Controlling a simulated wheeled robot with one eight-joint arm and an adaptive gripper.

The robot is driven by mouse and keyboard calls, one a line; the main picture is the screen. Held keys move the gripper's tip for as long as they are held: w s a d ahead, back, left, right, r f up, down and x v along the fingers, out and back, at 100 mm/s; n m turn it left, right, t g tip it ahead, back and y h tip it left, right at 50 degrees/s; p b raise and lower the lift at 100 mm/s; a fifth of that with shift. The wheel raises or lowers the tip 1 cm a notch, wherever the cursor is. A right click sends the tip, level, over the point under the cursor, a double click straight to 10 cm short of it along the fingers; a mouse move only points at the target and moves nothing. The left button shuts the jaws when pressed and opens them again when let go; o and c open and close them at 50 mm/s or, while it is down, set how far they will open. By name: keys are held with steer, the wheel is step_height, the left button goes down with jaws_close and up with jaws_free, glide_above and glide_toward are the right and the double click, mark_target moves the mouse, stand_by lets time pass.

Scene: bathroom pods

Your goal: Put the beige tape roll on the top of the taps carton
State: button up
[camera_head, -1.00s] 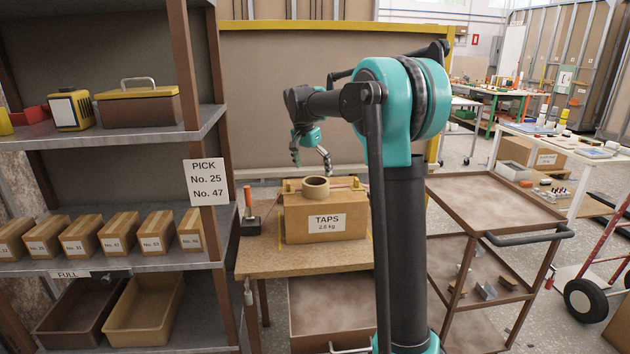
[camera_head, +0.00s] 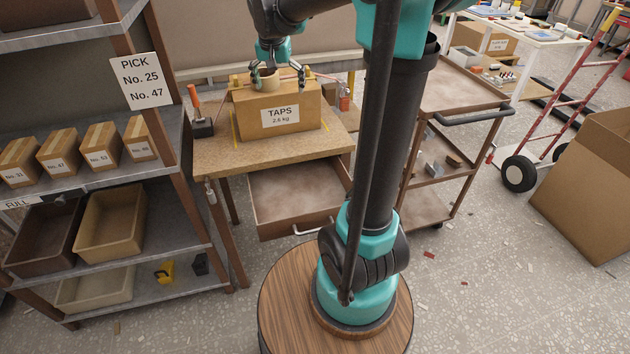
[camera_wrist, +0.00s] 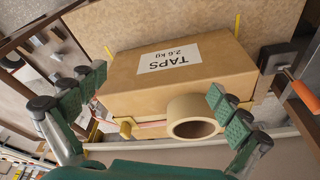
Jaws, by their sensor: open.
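The beige tape roll (camera_head: 267,79) lies flat, hole up, and appears to rest on top of the taps carton (camera_head: 305,112); its underside is hidden. The brown carton, labelled "TAPS 2.6 kg", stands on a small wooden table. My gripper (camera_head: 279,76) is open over the carton, its fingers spread to either side of the roll. In the wrist view the roll (camera_wrist: 192,117) is beside the right finger pad, with a wide gap to the left pad. My gripper (camera_wrist: 158,105) holds nothing there. The carton's label (camera_wrist: 168,52) appears upside down.
A red-handled tool (camera_head: 197,112) stands left of the carton. Yellow posts and a red line are close behind or at the carton's top. An open drawer (camera_head: 298,192) is below the tabletop. Shelves stand left, a brown cart (camera_head: 455,92) right.

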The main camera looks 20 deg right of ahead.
steer(key=s+d+f+n, duration=0.1)
steer(key=s+f+n, duration=0.1)
steer(key=s+f, duration=0.7)
steer(key=s+d+f+n+t+y, duration=0.1)
steer(key=s+d+f+n, duration=0.1)
steer(key=s+f, duration=0.7)
steer(key=s+n, duration=0.1)
steer(key=s, duration=0.6)
steer(key=shift+d+f, duration=0.3)
steer(key=shift+f, duration=0.1)
